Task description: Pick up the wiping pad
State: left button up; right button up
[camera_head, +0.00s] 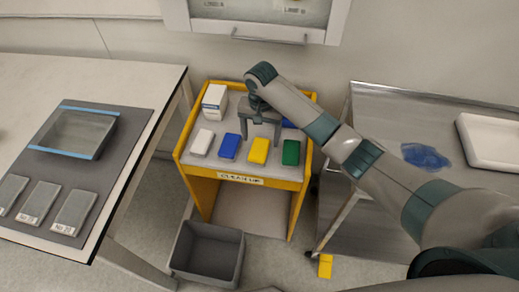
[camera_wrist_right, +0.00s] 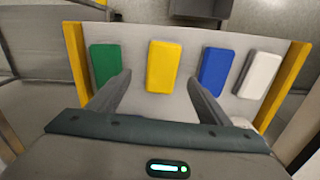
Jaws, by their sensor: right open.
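Several wiping pads lie in a row on the yellow cart's top (camera_head: 225,166): white (camera_head: 202,142), blue (camera_head: 229,147), yellow (camera_head: 258,150) and green (camera_head: 291,152). My right gripper (camera_head: 260,141) points down over the cart, open and empty, close to the yellow pad. In the right wrist view, the yellow pad (camera_wrist_right: 162,66) lies beyond and between the two open fingertips (camera_wrist_right: 158,80). There the green pad (camera_wrist_right: 105,62) is on the left, and the blue (camera_wrist_right: 215,71) and white (camera_wrist_right: 258,74) pads are on the right. My left gripper is not in view.
A white box (camera_head: 214,103) stands at the cart's back left. A grey bin (camera_head: 207,254) is on the floor in front. The steel table (camera_head: 375,110) at right holds a blue spill (camera_head: 425,156) and a white tray (camera_head: 490,140). A work table (camera_head: 140,75) stands left.

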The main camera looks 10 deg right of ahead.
aim_at(260, 148)
jog(key=shift+f, duration=0.45)
jog(key=shift+a+f+p, duration=0.1)
jog(key=shift+f+p, duration=0.3)
jog(key=shift+f, duration=0.15)
notch_tip(260, 148, down, 3)
jog(key=shift+w+a+f+p, duration=0.1)
jog(key=shift+p, duration=0.35)
jog(key=shift+f, duration=0.45)
jog(key=c, duration=1.1)
